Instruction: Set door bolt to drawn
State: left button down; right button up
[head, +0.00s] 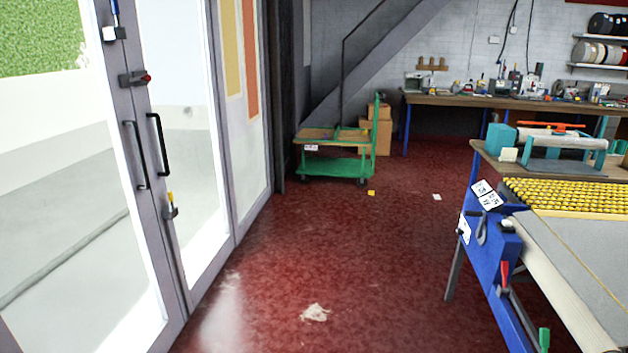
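A grey-framed glass double door (175,265) stands at the left and looks closed. Near its meeting edge, a blue-handled fitting with a white plate (114,33) is at the top. A yellow-tipped fitting with a grey body (170,207) sits lower, beneath two black pull handles (156,140). I cannot tell for certain which fitting is the door bolt, or whether it is drawn. Neither of my grippers is in view.
Red floor (330,260) is open in front of the door, with a pale patch (315,313) and small scraps. A blue-framed workbench (490,250) with yellow rollers stands right. A green trolley (335,166) and boxes stand ahead, with a long bench (470,101) behind.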

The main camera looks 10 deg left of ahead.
aim_at(147, 77)
jog(key=i+u, duration=0.3)
jog(key=i, duration=0.35)
jog(key=i+l+u, duration=0.25)
jog(key=i, duration=0.4)
jog(key=i+j, duration=0.2)
jog(key=i, duration=0.15)
jog(key=i+j+u, duration=0.15)
jog(key=i, duration=0.2)
jog(key=i+j, duration=0.2)
jog(key=i, duration=0.15)
